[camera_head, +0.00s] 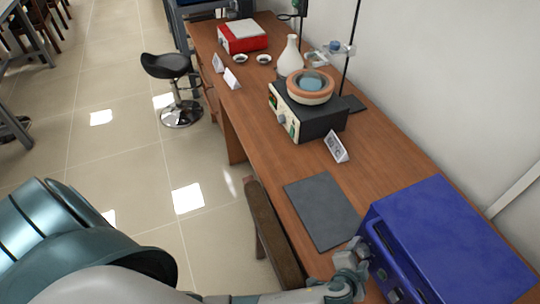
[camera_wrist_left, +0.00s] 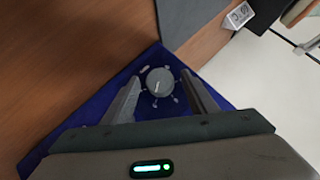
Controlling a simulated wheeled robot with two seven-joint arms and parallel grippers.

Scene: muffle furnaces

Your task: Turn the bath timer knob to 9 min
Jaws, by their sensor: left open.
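The blue bath (camera_head: 445,235) is a box at the front right of the wooden table in the head view. In the left wrist view its blue front panel (camera_wrist_left: 85,140) carries a round grey timer knob (camera_wrist_left: 159,82) with a pale pointer line and small marks around it. The marks are too small to read. My left gripper (camera_head: 357,260) is at the bath's front panel. In the wrist view the open fingers of my left gripper (camera_wrist_left: 160,97) stand on either side of the knob; I cannot tell whether they touch it. My right gripper is not in view.
A dark grey mat (camera_head: 322,210) lies beside the bath. Behind it are a white sign (camera_head: 336,146), a black heater (camera_head: 305,112) with a bowl, a white flask (camera_head: 290,58) and a red-and-white device (camera_head: 243,36). A black stool (camera_head: 172,70) stands on the floor.

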